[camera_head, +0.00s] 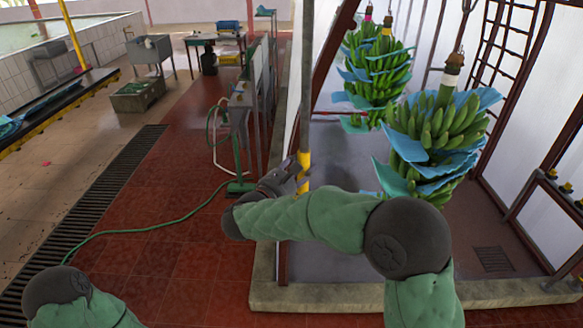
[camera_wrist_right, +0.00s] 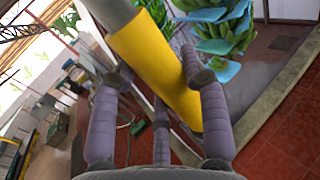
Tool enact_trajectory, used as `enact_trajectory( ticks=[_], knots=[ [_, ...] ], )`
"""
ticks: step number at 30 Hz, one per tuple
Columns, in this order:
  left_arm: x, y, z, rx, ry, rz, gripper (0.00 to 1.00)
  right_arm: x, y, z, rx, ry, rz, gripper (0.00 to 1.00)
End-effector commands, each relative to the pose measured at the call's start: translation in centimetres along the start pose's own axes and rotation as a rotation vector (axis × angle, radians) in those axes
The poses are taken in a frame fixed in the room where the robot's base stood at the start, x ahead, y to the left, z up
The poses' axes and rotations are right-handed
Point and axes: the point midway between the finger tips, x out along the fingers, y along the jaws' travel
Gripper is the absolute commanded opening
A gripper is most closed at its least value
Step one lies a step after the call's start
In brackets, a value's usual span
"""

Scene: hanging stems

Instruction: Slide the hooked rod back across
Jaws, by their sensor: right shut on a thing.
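The hooked rod (camera_head: 307,75) is a long grey pole with a yellow lower sleeve. It stands nearly upright in the head view and its top runs out of the frame, so no hook shows. My right gripper (camera_head: 296,172) is shut on the yellow sleeve near the rod's lower end. In the right wrist view the yellow sleeve (camera_wrist_right: 158,65) runs slanting between the purple-grey fingers (camera_wrist_right: 160,90). Of my left arm only a part shows at the bottom left; its gripper is out of view.
Banana bunches with blue sheets hang to the right, a near one (camera_head: 437,135) and farther ones (camera_head: 375,65). A low concrete curb (camera_head: 350,298) edges the grey floor. A green hose (camera_head: 150,228) lies on the red tiles. Worktables (camera_head: 215,38) stand behind.

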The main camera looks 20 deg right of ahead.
Motion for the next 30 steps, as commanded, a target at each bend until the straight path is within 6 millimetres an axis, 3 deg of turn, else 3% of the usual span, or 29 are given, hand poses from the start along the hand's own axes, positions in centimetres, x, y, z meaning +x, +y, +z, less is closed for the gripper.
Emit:
enact_trajectory(
  ticks=[3, 12, 18, 27, 28, 30],
  knots=[
    [0.3, -0.1, 0.0, 0.0, 0.0, 0.0, 1.0, 1.7, -2.6, 0.1, 0.003, -0.002, -0.008, 0.0],
    [1.1, -0.4, 0.0, 0.0, 0.0, 0.0, 1.0, 5.2, -7.8, 0.1, 0.004, -0.002, -0.007, 0.0],
    [1.3, -0.5, 0.0, 0.0, 0.0, 0.0, 1.0, 6.1, -9.2, 0.2, 0.004, -0.003, -0.004, 0.0],
    [1.3, -0.4, -0.1, 0.0, 0.0, 0.0, 1.0, 6.1, -9.2, 0.3, 0.003, -0.004, -0.006, 0.0],
    [1.3, -0.4, -0.1, 0.0, 0.0, 0.0, 1.0, 6.1, -9.3, 0.3, 0.003, -0.004, -0.007, 0.53],
    [1.3, -0.4, 0.0, 0.0, 0.0, 0.0, 1.0, 6.1, -9.2, 0.2, 0.003, -0.004, -0.007, 0.69]
  ],
)
